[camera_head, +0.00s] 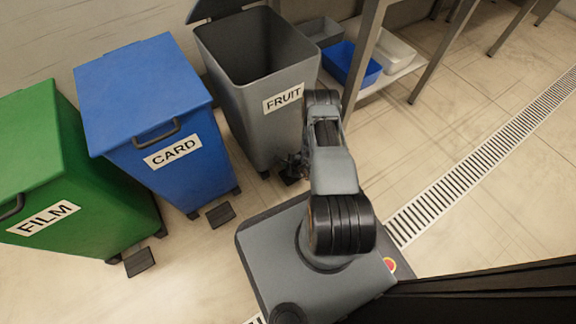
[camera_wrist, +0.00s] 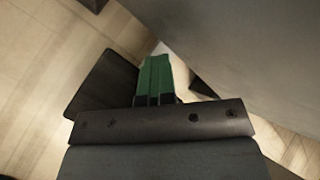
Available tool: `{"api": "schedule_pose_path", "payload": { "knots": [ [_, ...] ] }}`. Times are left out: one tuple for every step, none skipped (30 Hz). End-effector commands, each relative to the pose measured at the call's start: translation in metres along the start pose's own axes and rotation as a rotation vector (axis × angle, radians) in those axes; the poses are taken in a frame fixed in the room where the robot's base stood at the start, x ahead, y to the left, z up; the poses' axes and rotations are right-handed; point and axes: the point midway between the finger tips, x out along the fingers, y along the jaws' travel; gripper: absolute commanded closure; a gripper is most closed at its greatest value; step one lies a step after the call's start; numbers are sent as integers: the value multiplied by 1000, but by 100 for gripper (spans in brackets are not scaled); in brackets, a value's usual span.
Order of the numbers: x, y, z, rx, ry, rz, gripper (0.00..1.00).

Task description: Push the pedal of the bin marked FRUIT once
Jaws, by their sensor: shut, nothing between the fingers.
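The grey bin marked FRUIT (camera_head: 262,115) stands with its lid (camera_head: 222,8) raised and its inside open to view. Its label (camera_head: 284,97) faces front. Its black pedal (camera_head: 291,179) is low at the front, partly hidden by my gripper (camera_head: 292,163). In the wrist view the pedal (camera_wrist: 103,85) is a dark plate beneath and left of my shut green fingertips (camera_wrist: 157,65). The fingers hold nothing. They overlap the pedal's edge in the picture; whether they touch it I cannot tell. The bin's grey wall (camera_wrist: 250,45) fills the upper right there.
A blue bin marked CARD (camera_head: 150,120) and a green bin marked FILM (camera_head: 75,195) stand to the left, lids shut, each with a black pedal. A shelf with a blue tray (camera_head: 350,63) stands right. A floor drain (camera_head: 480,165) crosses the free floor on the right.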

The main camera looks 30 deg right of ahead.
Motion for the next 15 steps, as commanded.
{"api": "schedule_pose_path", "payload": {
  "knots": [
    [0,10,-4,10,11,19,100],
    [0,10,-4,10,11,19,100],
    [0,10,-4,10,11,19,100],
    [0,10,-4,10,11,19,100],
    [1,10,-4,10,11,19,100],
    [1,11,-5,10,11,19,100],
    [1,11,-5,10,11,19,100],
    [2,11,-5,10,11,19,100],
    [2,11,-5,10,11,19,100],
    [2,11,-5,10,11,19,100],
    [2,12,-6,10,11,20,100],
    [2,12,-6,10,11,20,100],
    [3,12,-6,10,11,20,100],
    [3,12,-6,10,11,20,100],
    [3,13,-6,10,11,20,100]
  ]
}}
